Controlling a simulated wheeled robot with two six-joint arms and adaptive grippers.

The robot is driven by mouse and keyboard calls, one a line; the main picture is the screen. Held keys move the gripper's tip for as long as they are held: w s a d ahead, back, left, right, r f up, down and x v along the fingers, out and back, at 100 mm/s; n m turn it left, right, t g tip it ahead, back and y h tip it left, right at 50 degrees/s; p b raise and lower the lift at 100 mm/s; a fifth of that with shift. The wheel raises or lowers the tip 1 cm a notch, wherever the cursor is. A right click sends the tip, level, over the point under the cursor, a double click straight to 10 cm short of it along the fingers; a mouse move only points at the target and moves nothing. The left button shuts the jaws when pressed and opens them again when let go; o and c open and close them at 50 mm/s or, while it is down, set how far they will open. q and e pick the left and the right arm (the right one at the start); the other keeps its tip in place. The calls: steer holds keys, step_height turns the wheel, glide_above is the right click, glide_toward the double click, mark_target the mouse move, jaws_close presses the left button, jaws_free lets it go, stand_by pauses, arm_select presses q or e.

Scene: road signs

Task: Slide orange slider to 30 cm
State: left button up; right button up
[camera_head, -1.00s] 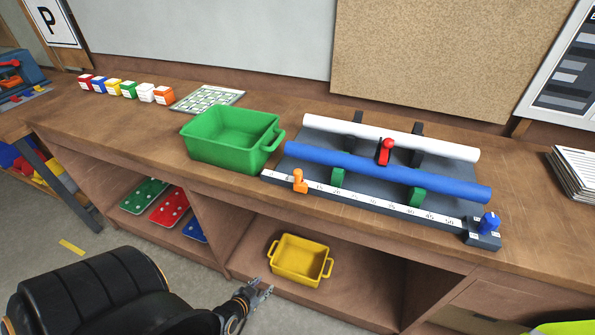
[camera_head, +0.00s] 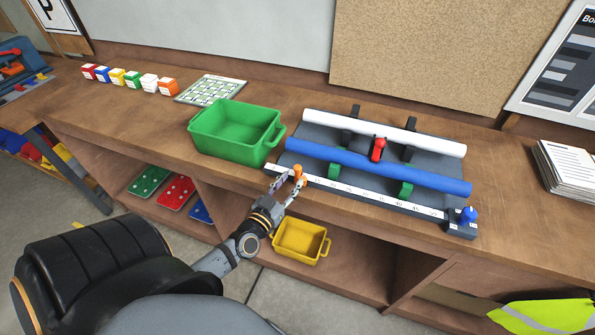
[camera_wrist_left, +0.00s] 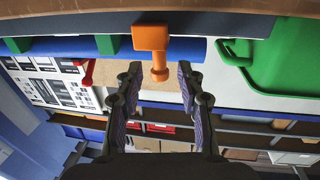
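The orange slider (camera_head: 299,171) sits near the left end of the white numbered scale (camera_head: 352,191) on the front of the dark fixture. In the left wrist view the orange slider (camera_wrist_left: 152,45) stands between and just beyond the fingertips, with a gap on each side. My left gripper (camera_head: 286,182) is at the slider, its fingers apart; it also shows open in the left wrist view (camera_wrist_left: 157,72). Whether a finger touches the slider cannot be told. My right gripper is not in view.
A green bin (camera_head: 236,132) stands left of the fixture. A blue tube (camera_head: 375,166), a white tube (camera_head: 390,131), a red clamp (camera_head: 378,149) and a blue knob (camera_head: 468,215) are on the fixture. A yellow bin (camera_head: 300,241) is on the shelf below.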

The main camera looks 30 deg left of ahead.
mark_target(296, 174)
arm_select(q)
steer(key=w, duration=0.5)
steer(key=shift+a, duration=0.2)
jaws_close()
